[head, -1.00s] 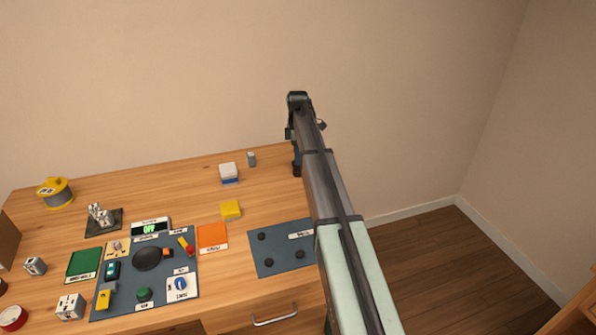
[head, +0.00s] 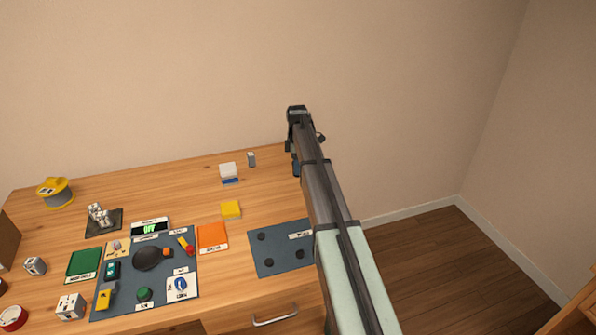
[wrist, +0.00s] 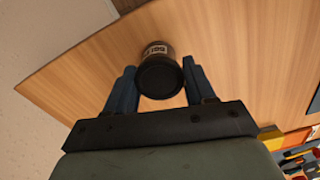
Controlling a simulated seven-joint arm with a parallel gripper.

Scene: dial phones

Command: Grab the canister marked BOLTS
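A dark round canister (wrist: 160,80) with a white label (wrist: 156,50) stands on the wooden desk in the wrist view. Its dark round top faces the camera, and the lettering is too small and turned to read surely. My gripper (wrist: 160,78) is open, with one blue finger on each side of the canister. The gaps are narrow, and I cannot tell whether either finger touches it. In the head view my gripper (head: 296,168) is at the desk's right back edge, and the canister is hidden behind my arm.
The desk (head: 150,190) holds a blue-grey panel (head: 190,260), a dark mat with black knobs (head: 270,265), a yellow block (head: 231,209), a white-and-blue block (head: 229,172) and a small grey item (head: 251,159). A yellow spool (head: 55,193) stands far left. The wall is behind.

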